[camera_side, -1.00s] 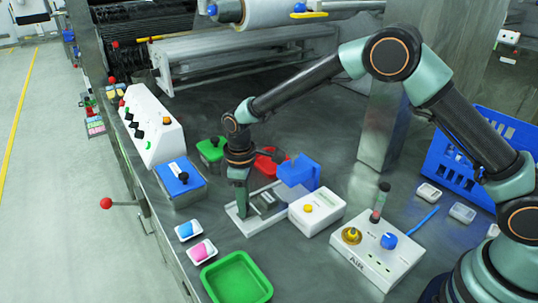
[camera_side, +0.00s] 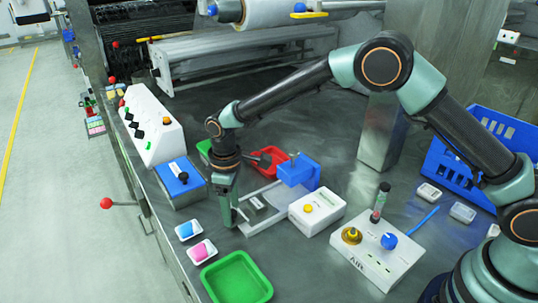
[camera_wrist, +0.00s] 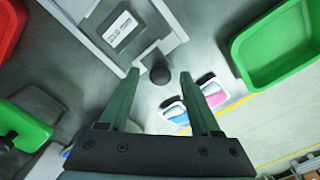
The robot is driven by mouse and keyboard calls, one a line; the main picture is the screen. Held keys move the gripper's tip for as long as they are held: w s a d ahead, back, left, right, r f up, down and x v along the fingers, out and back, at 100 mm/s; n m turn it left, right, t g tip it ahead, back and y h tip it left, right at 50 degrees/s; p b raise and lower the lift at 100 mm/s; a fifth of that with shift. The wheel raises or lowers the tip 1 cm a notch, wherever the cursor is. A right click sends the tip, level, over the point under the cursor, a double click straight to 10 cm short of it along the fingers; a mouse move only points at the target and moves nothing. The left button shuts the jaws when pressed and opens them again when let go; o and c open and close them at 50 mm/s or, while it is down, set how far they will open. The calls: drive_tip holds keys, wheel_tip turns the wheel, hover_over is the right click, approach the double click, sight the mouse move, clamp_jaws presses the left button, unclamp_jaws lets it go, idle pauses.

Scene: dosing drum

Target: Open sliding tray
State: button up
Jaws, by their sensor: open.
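The sliding tray (camera_side: 270,223) is a light grey unit on the metal bench, holding a dark labelled piece (camera_side: 257,202). In the wrist view the tray (camera_wrist: 172,40) shows at the top, with a grey labelled block (camera_wrist: 120,28). A round black knob (camera_wrist: 159,74) sits at its near edge. My gripper (camera_wrist: 157,78) points down with its fingers apart, one on each side of the knob. I cannot tell whether they touch it. In the side view my gripper (camera_side: 230,222) stands at the tray's left end and hides the knob.
A red tray (camera_side: 270,160) lies behind. A green tray (camera_side: 236,278) and two small dishes (camera_side: 200,250) are in front. A blue-topped box (camera_side: 180,183) is left.

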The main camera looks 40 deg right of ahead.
wheel_tip(320, 180, up, 12)
idle(0.4)
wheel_tip(320, 180, up, 6)
drive_tip(key=m+t, duration=0.1)
drive_tip(key=m, duration=0.1)
hover_over(258, 209)
drive_tip(key=s+d+r+m+t, duration=0.35)
drive_tip(key=s+d+r, duration=0.25)
drive_tip(key=s+d, duration=0.4)
drive_tip(key=s+d+f+m+t, duration=0.1)
drive_tip(key=s+d+f+m, duration=0.1)
drive_tip(key=s+d, duration=0.3)
drive_tip(key=shift+s+d+f+m, duration=0.3)
drive_tip(key=shift+s+m, duration=0.4)
drive_tip(key=shift+m, duration=0.05)
